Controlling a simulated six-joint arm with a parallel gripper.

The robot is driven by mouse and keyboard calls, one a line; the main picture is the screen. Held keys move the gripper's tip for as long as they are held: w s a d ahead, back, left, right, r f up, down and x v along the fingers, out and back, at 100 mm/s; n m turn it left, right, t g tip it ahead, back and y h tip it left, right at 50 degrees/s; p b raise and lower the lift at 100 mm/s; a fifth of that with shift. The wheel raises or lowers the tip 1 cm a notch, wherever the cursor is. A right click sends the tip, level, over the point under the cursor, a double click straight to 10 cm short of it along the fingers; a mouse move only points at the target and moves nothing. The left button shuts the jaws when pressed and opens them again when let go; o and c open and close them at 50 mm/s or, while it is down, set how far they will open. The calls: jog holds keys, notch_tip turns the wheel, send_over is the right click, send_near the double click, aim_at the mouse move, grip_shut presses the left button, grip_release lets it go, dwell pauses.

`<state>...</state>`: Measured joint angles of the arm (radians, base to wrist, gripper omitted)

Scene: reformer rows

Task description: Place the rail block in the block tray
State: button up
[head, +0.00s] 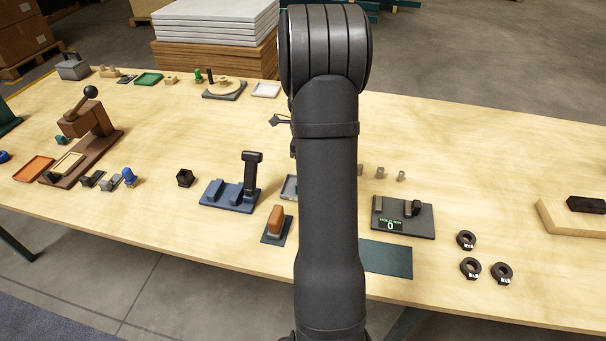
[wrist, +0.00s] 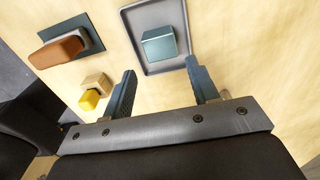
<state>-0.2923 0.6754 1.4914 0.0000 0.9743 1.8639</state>
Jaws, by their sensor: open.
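A teal block (wrist: 159,44), which I take to be the rail block, sits inside the rim of a grey tray (wrist: 148,13) in the wrist view. The tray (head: 289,188) is mostly hidden behind my arm in the head view, and the block cannot be made out there. My gripper (wrist: 160,78) is open, its two fingers apart with nothing between them. In the wrist picture the fingertips show just below the block, apart from it. My gripper is mostly hidden by my arm in the head view.
An orange-brown block (head: 276,220) stands on a dark pad left of the tray. A wooden block with a yellow part (wrist: 91,97) is near my left finger. A blue fixture with a black handle (head: 230,193) and a grey display base (head: 403,217) stand on the table. Bare wood lies right of the tray.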

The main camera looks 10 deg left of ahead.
jog(key=shift+r, duration=1.5)
jog(key=shift+f, duration=0.15)
notch_tip(320, 180, down, 12)
jog(key=shift+r, duration=1.75)
